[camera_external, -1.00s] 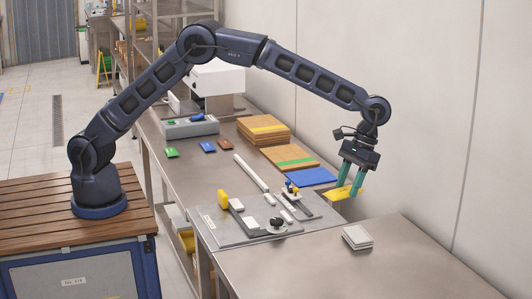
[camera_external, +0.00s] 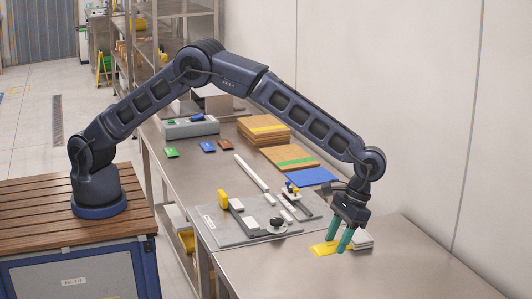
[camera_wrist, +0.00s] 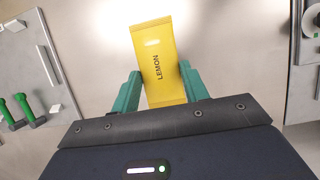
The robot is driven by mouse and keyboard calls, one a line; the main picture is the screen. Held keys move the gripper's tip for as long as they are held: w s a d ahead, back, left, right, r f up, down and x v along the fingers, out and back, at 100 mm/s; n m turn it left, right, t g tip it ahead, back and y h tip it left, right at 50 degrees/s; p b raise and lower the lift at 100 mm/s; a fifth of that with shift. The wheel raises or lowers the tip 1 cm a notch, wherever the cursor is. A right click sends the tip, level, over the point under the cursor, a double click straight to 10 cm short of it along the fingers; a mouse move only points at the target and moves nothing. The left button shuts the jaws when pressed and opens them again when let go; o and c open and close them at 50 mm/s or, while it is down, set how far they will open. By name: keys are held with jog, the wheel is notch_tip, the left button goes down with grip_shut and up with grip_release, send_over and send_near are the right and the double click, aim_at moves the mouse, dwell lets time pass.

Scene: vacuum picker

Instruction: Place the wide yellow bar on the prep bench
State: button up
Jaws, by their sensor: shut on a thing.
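The wide yellow bar (camera_wrist: 158,62) is a flat yellow packet marked LEMON in the wrist view. In the external view the yellow bar (camera_external: 324,248) is low over the near steel bench (camera_external: 400,262), at its far left part. I cannot tell whether it touches the top. My gripper (camera_external: 340,242) points down with its green fingers shut on the bar. In the wrist view the fingers of my gripper (camera_wrist: 158,92) stand on both sides of the bar's near end.
A small pale stack (camera_external: 362,239) lies just behind and right of my gripper. A grey board (camera_external: 235,240) with fixtures and tools lies to the left. A blue board (camera_external: 313,176) and wooden boards (camera_external: 290,158) lie farther back. The bench's right and front are clear.

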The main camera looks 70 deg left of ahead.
aim_at(329, 284)
notch_tip(329, 284, down, 11)
jog(key=shift+r, duration=0.1)
dwell(0.4)
jog(key=o, duration=1)
